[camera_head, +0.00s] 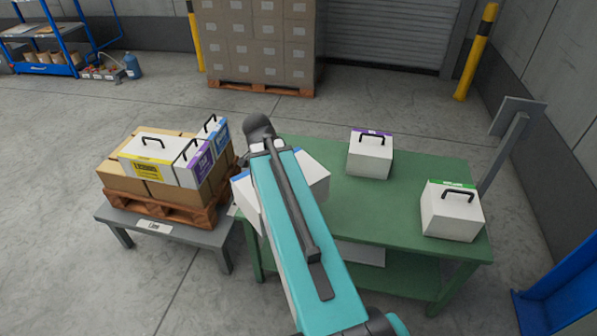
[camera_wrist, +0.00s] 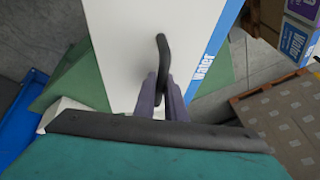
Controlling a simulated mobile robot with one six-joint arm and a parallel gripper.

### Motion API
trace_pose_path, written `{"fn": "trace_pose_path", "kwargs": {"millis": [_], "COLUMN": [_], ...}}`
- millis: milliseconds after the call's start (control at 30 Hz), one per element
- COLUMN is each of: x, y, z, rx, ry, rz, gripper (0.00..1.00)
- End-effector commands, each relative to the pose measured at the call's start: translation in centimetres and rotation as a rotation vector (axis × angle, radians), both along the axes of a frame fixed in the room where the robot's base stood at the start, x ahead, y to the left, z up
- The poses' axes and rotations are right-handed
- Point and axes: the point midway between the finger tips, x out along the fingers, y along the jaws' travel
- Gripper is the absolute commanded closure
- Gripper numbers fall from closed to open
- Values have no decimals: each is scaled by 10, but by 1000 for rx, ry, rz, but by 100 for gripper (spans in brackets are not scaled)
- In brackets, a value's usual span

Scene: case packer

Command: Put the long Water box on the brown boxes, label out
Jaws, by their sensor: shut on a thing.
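My gripper (camera_wrist: 164,100) is shut on the dark handle of the long white Water box (camera_wrist: 130,45). Its blue stripe, lettered Water, runs along the right side in the wrist view. In the head view my arm covers the middle of this box (camera_head: 312,178) at the green table's left end, and hides the fingers. I cannot tell how far it is above the table. The brown boxes (camera_head: 125,181) sit on a wooden pallet to the left. On them are a yellow-labelled white box (camera_head: 140,158), a purple-labelled box (camera_head: 192,166) and a blue-labelled box (camera_head: 213,132).
The pallet (camera_head: 205,215) rests on a low grey table (camera_head: 185,235). The green table (camera_head: 350,210) also holds a purple-striped white box (camera_head: 370,157) and a green-striped white box (camera_head: 452,213). A grey post (camera_head: 503,155) stands at its right. A tall carton stack (camera_head: 257,40) is behind.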

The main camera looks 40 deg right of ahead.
Motion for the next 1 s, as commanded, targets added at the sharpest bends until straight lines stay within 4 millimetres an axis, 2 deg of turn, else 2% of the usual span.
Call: {"fn": "trace_pose_path", "kwargs": {"millis": [400,1000], "x": [37,73], "y": [65,160], "z": [34,81], "rx": [-4,-4], "ry": [-5,-5], "rz": [389,927], "gripper": [100,100]}}
